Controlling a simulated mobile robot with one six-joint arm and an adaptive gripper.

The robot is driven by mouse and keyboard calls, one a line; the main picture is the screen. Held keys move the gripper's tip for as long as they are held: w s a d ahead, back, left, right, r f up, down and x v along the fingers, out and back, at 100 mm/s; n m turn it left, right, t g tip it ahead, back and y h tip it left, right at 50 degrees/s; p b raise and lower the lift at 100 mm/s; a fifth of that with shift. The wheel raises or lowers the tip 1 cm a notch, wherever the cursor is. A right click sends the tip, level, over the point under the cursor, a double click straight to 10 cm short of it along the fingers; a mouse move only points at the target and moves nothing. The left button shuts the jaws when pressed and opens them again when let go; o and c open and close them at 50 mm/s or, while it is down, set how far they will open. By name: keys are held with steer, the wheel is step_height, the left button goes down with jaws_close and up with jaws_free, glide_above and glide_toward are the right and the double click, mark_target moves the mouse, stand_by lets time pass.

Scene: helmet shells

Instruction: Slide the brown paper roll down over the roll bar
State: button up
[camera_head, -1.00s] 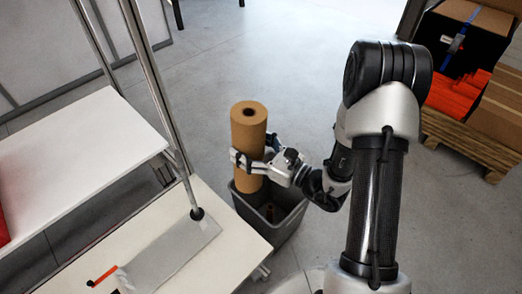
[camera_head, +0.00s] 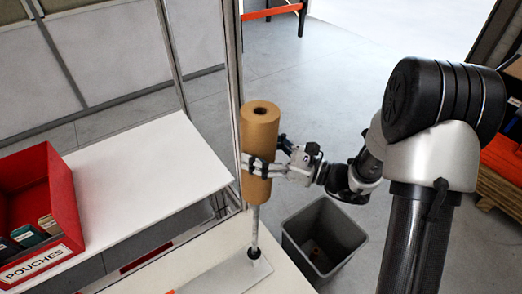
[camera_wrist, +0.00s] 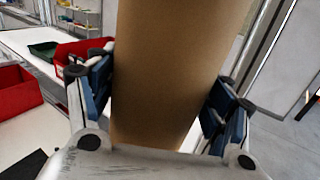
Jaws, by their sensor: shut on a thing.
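The brown paper roll (camera_head: 261,135) stands nearly upright in my gripper (camera_head: 262,167), which is shut around its lower half. In the wrist view the roll (camera_wrist: 165,75) fills the middle between the two blue-padded fingers. The roll bar (camera_head: 254,232) is a thin metal rod rising from a black foot (camera_head: 254,252) on the bench. Its lower length shows directly below the roll's bottom end. The upper part of the bar is hidden, and I cannot tell whether it is inside the roll's core or behind the roll. No bar tip shows in the roll's dark top hole.
A grey bin (camera_head: 325,240) stands on the floor right of the bench. A red box labelled POUCHES (camera_head: 60,185) sits on the white shelf (camera_head: 150,160) at left. A metal frame post (camera_head: 232,85) rises close left of the roll.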

steer(key=shift+d+r, duration=0.15)
steer(key=shift+d, duration=0.1)
steer(key=b, duration=2.4)
glide_above(256, 231)
steer(key=w, duration=0.1)
steer(key=shift+w+d+f, duration=0.1)
steer(key=shift+f, duration=7.85)
steer(key=shift+w+d+f, duration=0.1)
steer(key=shift+f, duration=7.85)
steer(key=shift+s+a+f+b, duration=0.15)
steer(key=shift+f+b, duration=0.15)
steer(key=shift+f, duration=2.3)
steer(key=shift+a+f+b, duration=0.1)
steer(key=shift+f+b, duration=0.2)
steer(key=shift+f, duration=2.3)
